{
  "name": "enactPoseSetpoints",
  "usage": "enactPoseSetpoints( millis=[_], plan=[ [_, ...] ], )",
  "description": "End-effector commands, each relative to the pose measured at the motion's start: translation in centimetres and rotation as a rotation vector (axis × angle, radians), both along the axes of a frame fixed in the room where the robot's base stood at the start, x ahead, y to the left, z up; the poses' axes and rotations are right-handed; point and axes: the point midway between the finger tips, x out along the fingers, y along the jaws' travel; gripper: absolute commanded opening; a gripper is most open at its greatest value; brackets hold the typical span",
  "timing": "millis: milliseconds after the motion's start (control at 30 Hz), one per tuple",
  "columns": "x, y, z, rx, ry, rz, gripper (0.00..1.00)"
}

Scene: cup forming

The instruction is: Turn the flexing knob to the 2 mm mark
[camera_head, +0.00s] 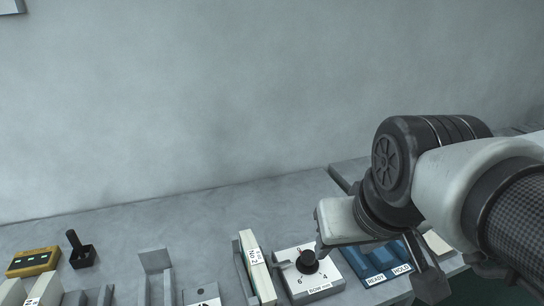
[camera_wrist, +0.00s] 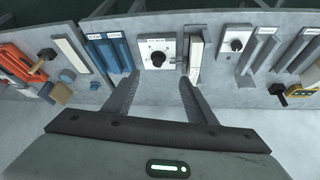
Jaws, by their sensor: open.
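The flexing knob (camera_head: 308,260) is a black round knob on a white dial box marked "BOW mm" (camera_head: 318,288). The 4 and 6 marks show below it. I cannot make out the 2 mark, and the knob's setting is too small to tell. In the wrist view the knob (camera_wrist: 158,60) lies just beyond the gap between my fingers. My gripper (camera_wrist: 159,82) is open and empty, its two fingers apart. In the head view one finger stands close to the knob's right side and hides part of the dial; I cannot tell whether they touch.
A blue READY/HOLD tray (camera_head: 375,262) stands right of the dial box, under my arm. A white "NO 2" block (camera_head: 258,268) stands close on its left. Beyond are grey brackets (camera_head: 156,272), a black lever (camera_head: 79,248) and a yellow box (camera_head: 34,261). Bare bench lies behind.

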Motion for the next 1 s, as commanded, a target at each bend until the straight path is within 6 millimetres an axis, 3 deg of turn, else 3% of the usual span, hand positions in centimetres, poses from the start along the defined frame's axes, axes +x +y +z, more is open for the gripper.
enactPoseSetpoints(
  millis=[167, 267, 400, 600, 767, 1000],
  plan=[
    [4.6, -0.2, 0.0, -0.112, 0.115, 0.180, 0.51],
    [8.4, -0.2, -0.7, -0.180, 0.199, 0.341, 0.51],
    [13.8, -0.1, -3.1, -0.234, 0.308, 0.576, 0.51],
    [19.6, -0.1, -7.5, -0.244, 0.407, 0.857, 0.51],
    [21.6, -0.1, -9.6, -0.236, 0.433, 0.969, 0.51],
    [21.9, -0.1, -11.8, -0.233, 0.439, 0.994, 0.51]
  ],
)
